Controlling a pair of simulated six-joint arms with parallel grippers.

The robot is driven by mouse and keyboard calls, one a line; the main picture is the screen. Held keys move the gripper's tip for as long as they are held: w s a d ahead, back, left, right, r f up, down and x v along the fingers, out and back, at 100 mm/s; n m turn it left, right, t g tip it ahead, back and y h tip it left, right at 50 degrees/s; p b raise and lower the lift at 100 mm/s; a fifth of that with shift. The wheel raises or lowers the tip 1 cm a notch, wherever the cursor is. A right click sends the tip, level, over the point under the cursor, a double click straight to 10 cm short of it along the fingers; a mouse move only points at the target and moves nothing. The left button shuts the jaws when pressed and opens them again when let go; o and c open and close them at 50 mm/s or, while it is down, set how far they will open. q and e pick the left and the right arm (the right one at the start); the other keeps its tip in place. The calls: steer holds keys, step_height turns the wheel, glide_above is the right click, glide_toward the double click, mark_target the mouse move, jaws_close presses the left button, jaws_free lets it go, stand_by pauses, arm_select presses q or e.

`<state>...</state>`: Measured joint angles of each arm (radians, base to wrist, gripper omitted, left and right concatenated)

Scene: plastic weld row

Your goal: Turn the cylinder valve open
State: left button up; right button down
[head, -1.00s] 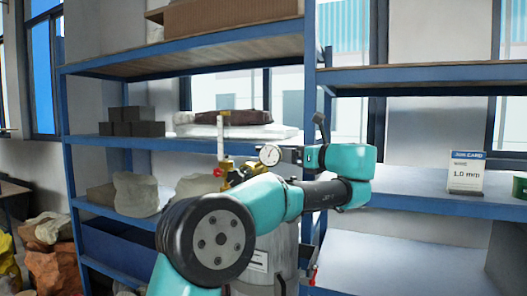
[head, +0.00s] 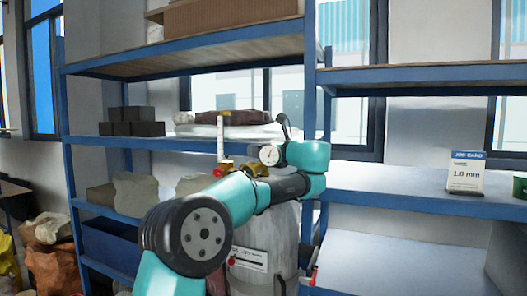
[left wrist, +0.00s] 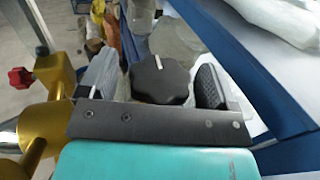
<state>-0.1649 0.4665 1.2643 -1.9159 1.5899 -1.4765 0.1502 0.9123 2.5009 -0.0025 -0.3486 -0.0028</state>
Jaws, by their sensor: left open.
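The grey gas cylinder (head: 278,222) stands in front of the shelf, partly covered by my left arm. In the left wrist view, a black lobed knob (left wrist: 160,80) with a white mark sits between the two fingers of my left gripper (left wrist: 153,84). The fingers are open, with a visible gap on each side of the knob. In the head view the fingers cannot be made out. My right gripper is not in view.
Brass fittings (left wrist: 45,128) with a red knob (left wrist: 20,78) lie close to the left finger in the wrist view. Blue shelving (head: 190,147) stands behind, holding dark blocks (head: 132,122) and a job card (head: 467,172) reading 1.0 mm.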

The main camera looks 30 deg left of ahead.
arm_select(q)
steer(key=c, duration=0.9)
steer(key=shift+g, duration=0.3)
steer(key=shift+n+g, duration=2.2)
steer(key=shift+g, duration=0.9)
steer(key=o, duration=0.9)
